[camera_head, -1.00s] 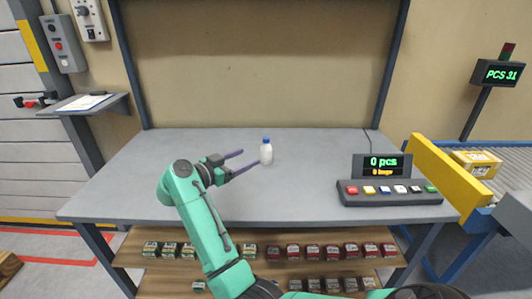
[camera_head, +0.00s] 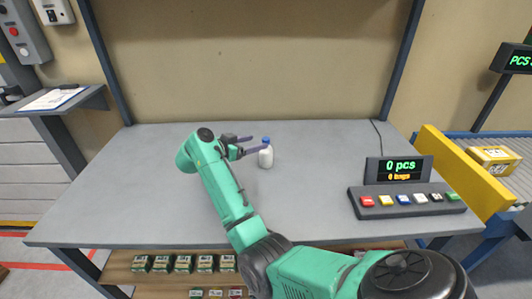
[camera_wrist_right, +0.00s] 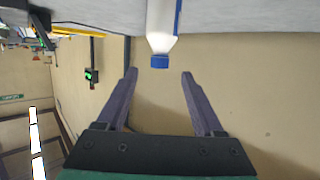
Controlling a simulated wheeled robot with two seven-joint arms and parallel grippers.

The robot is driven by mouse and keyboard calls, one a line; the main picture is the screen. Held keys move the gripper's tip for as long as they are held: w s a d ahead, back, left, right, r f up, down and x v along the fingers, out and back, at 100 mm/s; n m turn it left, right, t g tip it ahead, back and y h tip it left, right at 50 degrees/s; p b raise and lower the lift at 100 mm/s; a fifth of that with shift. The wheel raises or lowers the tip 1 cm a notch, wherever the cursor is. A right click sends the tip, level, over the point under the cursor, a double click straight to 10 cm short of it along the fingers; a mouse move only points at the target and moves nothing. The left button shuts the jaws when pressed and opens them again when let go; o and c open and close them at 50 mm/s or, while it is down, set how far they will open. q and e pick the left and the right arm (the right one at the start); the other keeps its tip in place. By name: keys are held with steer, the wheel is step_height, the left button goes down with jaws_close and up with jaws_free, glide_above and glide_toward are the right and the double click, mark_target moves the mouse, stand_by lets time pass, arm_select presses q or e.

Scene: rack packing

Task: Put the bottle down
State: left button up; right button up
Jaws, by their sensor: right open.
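The gap between the fingers is empty. My left gripper is not in view.
A button console with a display reading 0 pcs (camera_head: 405,200) stands on the right of the table. A conveyor with a yellow box (camera_head: 493,159) is beyond the right edge. Small boxes (camera_head: 183,263) line the shelf below. The table left of my arm is clear.

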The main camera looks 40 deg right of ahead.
mark_target(264, 140)
steer(key=x, duration=0.5)
steer(key=shift+d+p, duration=0.3)
steer(key=shift+d+f, duration=0.2)
steer(key=shift+d, duration=0.2)
steer(key=shift+a, duration=0.1)
steer(key=c, duration=1)
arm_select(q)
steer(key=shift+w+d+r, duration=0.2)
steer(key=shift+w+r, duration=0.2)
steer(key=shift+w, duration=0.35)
arm_select(e)
jaws_close()
